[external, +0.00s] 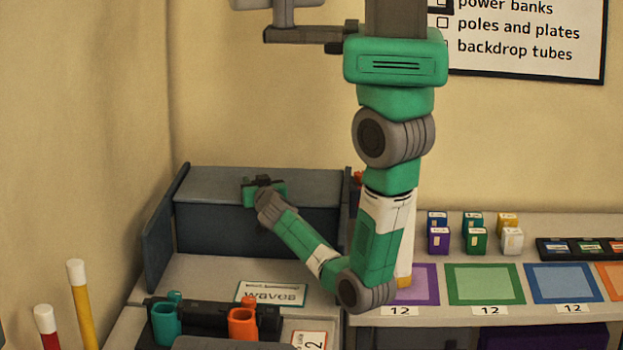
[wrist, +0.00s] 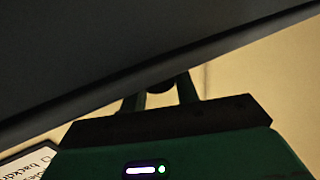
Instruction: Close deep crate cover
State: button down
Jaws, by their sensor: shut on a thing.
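The deep crate (external: 255,232) is a dark blue-grey box at the back left in the external view. Its grey cover (external: 315,186) spans the top between the side panels and looks nearly flat. I cannot tell whether it sits fully down. My gripper (external: 264,182) is at the cover's left-middle part, with my forearm reaching in from the right. In the wrist view the cover (wrist: 110,50) is a dark slanted surface across the top. My gripper (wrist: 160,90) is shut on a small dark rounded part at its edge, mostly hidden by the fingers.
A "waves" card (external: 271,294) lies before the crate. Teal (external: 166,320) and orange (external: 243,322) items stand in a dark holder at front. Several small coloured boxes (external: 474,231) and coloured squares (external: 485,284) occupy the right counter. A wall stands close on the left.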

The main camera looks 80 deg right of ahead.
jog(key=shift+f, duration=0.15)
jog(key=c, duration=1.3)
grip_release()
jog(key=shift+d, duration=0.15)
jog(key=shift+o, duration=1)
jog(key=shift+d, duration=0.15)
jog(key=shift+a, duration=0.2)
jog(key=v, duration=0.7)
jog(key=shift+s+a+b, duration=0.15)
jog(key=shift+a+b, duration=0.15)
jog(key=shift+b, duration=0.1)
